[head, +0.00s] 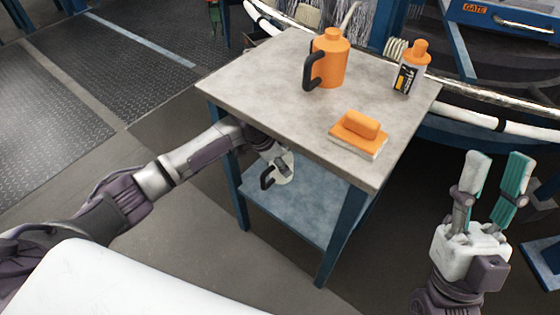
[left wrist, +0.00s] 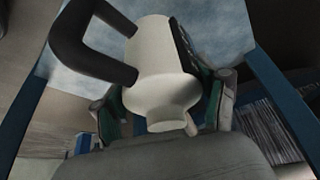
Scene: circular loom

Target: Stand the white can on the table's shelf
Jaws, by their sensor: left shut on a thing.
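The white can (left wrist: 158,65), with a dark handle, is held by my left gripper (left wrist: 165,115). In the head view the can (head: 284,170) shows below the table's top, above the blue lower shelf (head: 285,205), partly hidden by my left gripper (head: 272,158). I cannot tell whether its base touches the shelf. In the left wrist view the can looks tilted in the picture, with the pale blue shelf (left wrist: 215,28) beyond it. My right gripper (head: 490,190) is open and empty, to the right of the table.
On the grey table top (head: 270,75) stand an orange can (head: 331,60) with a dark handle, an orange-capped bottle (head: 411,70) and an orange-and-white block (head: 358,135). Blue table legs (head: 342,235) frame the shelf. The shelf's visible front part is clear.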

